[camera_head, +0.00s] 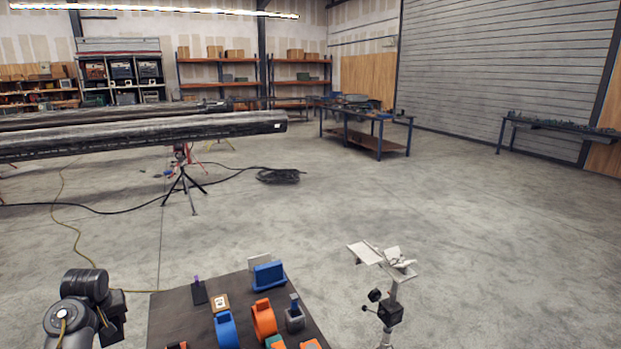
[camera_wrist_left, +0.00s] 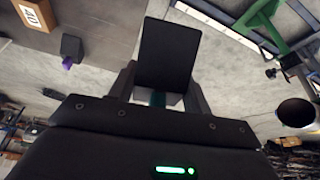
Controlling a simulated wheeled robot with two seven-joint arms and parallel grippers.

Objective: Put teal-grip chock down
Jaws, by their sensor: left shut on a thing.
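In the left wrist view, my left gripper (camera_wrist_left: 160,98) is shut on the teal-grip chock (camera_wrist_left: 167,52). Its dark, flat face points at the camera, and a bit of its teal grip shows between the fingers. Grey floor shows behind the chock, beyond the table edge. In the head view my left arm is at the lower left; its fingers and the held chock cannot be made out there. The dark-topped table (camera_head: 175,318) is to the right of that arm. My right gripper is not in view.
A purple-grip chock (camera_head: 199,292) and a brown labelled block (camera_head: 220,302) stand on the table's left part. A blue holder (camera_head: 267,275), a blue ring (camera_head: 226,330) and an orange ring (camera_head: 264,319) crowd its middle and right. A stand (camera_head: 390,312) is right of it.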

